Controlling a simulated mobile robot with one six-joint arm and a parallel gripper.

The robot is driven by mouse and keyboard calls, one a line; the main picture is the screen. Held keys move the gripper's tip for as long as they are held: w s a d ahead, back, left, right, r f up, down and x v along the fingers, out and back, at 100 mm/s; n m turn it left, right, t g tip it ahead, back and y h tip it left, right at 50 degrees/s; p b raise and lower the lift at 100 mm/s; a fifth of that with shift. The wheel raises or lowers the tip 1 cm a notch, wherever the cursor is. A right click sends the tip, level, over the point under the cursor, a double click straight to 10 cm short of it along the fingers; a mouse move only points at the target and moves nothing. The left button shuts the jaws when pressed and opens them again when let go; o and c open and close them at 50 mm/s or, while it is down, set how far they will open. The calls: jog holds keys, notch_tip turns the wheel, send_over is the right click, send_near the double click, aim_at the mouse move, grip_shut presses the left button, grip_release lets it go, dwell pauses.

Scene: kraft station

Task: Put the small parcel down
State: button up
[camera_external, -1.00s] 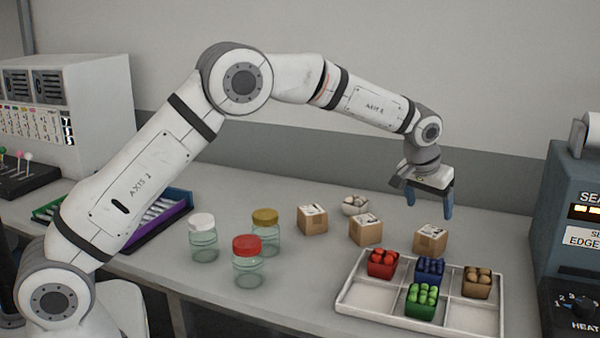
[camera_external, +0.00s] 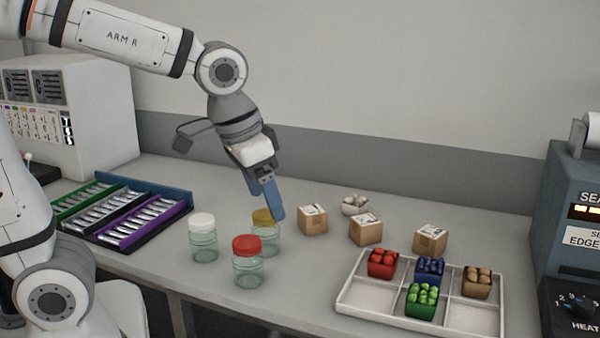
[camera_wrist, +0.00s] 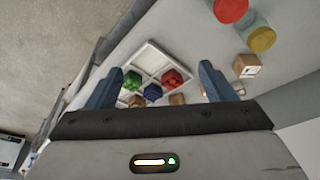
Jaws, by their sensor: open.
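Three small cardboard parcels stand in a loose row on the table: a left one (camera_external: 313,220), a middle one (camera_external: 365,230) and a right one (camera_external: 430,241). I cannot tell which is the task's small parcel. My gripper (camera_external: 268,203) is open and empty, in the air by the yellow-lidded jar, left of the parcels. In the wrist view my two blue fingers (camera_wrist: 165,85) are spread wide with nothing held between them. One parcel (camera_wrist: 247,65) shows right of the fingers there.
Jars with white (camera_external: 202,222), red (camera_external: 247,245) and yellow (camera_external: 264,217) lids stand front left of the parcels. A white compartment tray (camera_external: 345,298) holds several coloured punnets. A small bowl (camera_external: 355,206) sits behind the parcels. A sealing machine (camera_external: 580,210) stands at right.

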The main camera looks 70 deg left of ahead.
jog(key=s+f, duration=0.3)
jog(key=s, duration=0.6)
jog(key=shift+s+d+m, duration=0.2)
jog(key=shift+d+m, duration=0.2)
jog(key=shift+d, duration=0.05)
